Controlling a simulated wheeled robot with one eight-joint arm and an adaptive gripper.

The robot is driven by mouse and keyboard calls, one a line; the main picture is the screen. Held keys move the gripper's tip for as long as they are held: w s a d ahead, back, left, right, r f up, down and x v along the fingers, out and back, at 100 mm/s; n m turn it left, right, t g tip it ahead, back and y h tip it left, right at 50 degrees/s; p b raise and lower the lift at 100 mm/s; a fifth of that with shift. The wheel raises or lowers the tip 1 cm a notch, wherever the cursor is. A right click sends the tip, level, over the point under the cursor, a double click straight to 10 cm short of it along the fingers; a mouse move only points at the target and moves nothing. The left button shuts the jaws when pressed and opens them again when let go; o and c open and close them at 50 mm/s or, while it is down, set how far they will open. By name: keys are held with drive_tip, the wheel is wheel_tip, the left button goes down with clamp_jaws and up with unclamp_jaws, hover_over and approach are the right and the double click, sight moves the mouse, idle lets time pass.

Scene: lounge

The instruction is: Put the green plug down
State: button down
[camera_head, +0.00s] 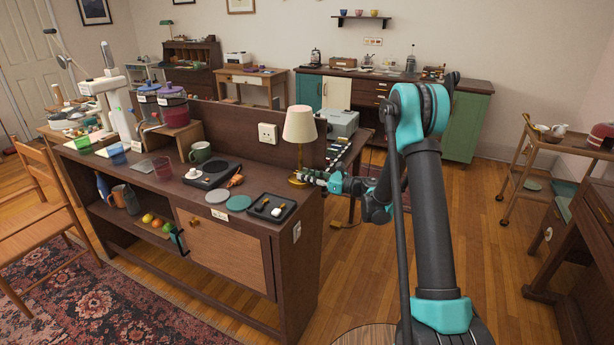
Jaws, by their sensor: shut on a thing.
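My gripper (309,178) reaches in from the right, over the right end of the dark wooden cabinet (235,225), close beside the brass base of the lamp. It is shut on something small. The green plug is not clearly visible; at this size I cannot make out its colour or shape between the fingers. I cannot tell whether the held thing touches the cabinet top.
A lamp with a cream shade (300,124) stands by my gripper. A black tray (271,208) with small items, round coasters (239,203), a black hotplate (212,174) and a green mug (201,152) occupy the top. A wall socket (267,133) is on the back panel.

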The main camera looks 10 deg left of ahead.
drive_tip(key=shift+f, duration=0.1)
drive_tip(key=c, duration=1.2)
unclamp_jaws()
